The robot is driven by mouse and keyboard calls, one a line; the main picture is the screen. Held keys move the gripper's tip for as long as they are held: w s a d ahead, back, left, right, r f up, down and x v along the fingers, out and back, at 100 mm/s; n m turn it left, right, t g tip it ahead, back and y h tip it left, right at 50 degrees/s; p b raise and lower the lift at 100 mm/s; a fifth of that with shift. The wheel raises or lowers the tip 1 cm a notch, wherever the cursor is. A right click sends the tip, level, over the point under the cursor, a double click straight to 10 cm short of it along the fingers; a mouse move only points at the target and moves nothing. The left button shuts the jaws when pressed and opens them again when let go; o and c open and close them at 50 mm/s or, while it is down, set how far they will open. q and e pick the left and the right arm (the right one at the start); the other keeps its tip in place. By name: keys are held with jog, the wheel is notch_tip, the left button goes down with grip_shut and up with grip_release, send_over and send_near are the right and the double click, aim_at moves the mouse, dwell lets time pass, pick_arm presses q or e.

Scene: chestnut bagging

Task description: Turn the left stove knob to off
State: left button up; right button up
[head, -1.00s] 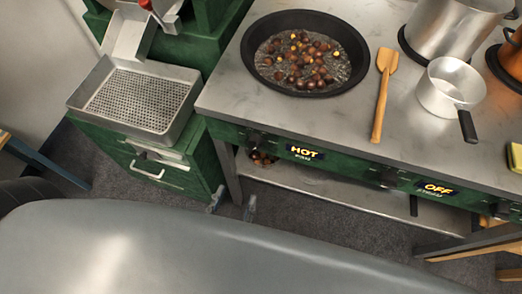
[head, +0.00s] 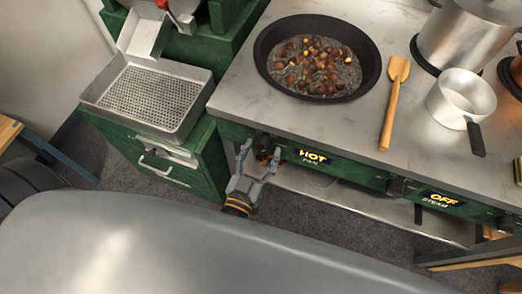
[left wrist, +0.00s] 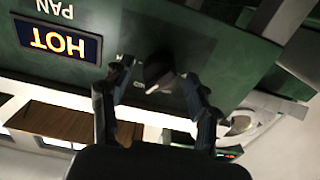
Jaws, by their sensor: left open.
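In the left wrist view, which is upside down, the dark knob (left wrist: 160,73) sits between the two spread fingertips (left wrist: 156,78). I cannot tell whether they touch it. The HOT display also shows in the left wrist view (left wrist: 59,40). My right gripper is not in view.
A black pan (head: 262,48) of chestnuts sits on the counter above the knob. A wooden spatula (head: 391,103) and a saucepan (head: 462,97) are to its right. Another knob (head: 398,186) sits beside a display (head: 442,199) reading OFF. A green cabinet (head: 195,160) stands left.

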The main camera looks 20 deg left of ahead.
pick_arm(q)
jog(key=c, duration=1.2)
jog(key=shift+o, duration=0.2)
